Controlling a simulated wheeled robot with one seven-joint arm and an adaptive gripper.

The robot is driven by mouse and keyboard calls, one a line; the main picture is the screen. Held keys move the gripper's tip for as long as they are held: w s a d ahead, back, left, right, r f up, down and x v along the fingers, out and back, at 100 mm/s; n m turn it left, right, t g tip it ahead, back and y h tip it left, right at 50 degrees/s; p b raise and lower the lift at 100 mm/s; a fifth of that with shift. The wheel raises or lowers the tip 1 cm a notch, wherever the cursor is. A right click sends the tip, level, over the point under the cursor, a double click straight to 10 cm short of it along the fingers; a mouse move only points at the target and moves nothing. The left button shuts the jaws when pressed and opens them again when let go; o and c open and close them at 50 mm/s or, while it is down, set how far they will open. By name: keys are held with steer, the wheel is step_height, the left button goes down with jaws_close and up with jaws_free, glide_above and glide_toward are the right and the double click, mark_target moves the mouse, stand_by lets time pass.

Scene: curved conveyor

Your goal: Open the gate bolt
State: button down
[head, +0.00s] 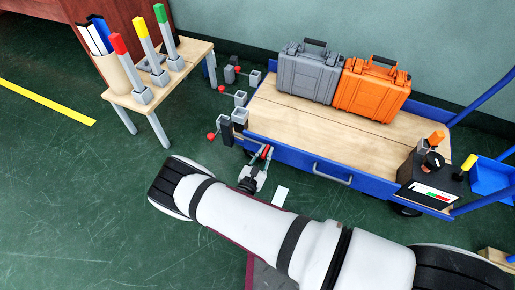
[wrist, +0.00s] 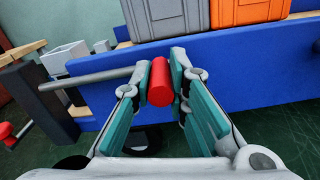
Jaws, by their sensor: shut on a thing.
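The bolt's red knob (wrist: 160,82) sits between the two fingers of my gripper (wrist: 161,80) in the wrist view. The fingers are shut on it. A grey rod (wrist: 88,77) runs left from near the knob, in front of a blue panel (wrist: 230,70), to a dark post (wrist: 38,103). In the head view my gripper (head: 262,158) is at the left part of the cart's blue front side, with the red knob (head: 265,151) partly hidden by the fingers. The rod's end behind the fingers is hidden.
A blue cart with a wooden deck (head: 290,122) carries a grey case (head: 308,72) and an orange case (head: 371,88). Other red-knobbed fittings (head: 212,135) stand left of it. A small table (head: 120,98) holds coloured-top posts. A black control box (head: 432,180) is at right.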

steer(key=c, duration=1.5)
jaws_free()
steer(key=shift+c, duration=0.2)
steer(key=shift+s, duration=0.15)
steer(key=v, duration=1.1)
steer(key=shift+s+a, duration=0.15)
steer(key=shift+s, duration=0.25)
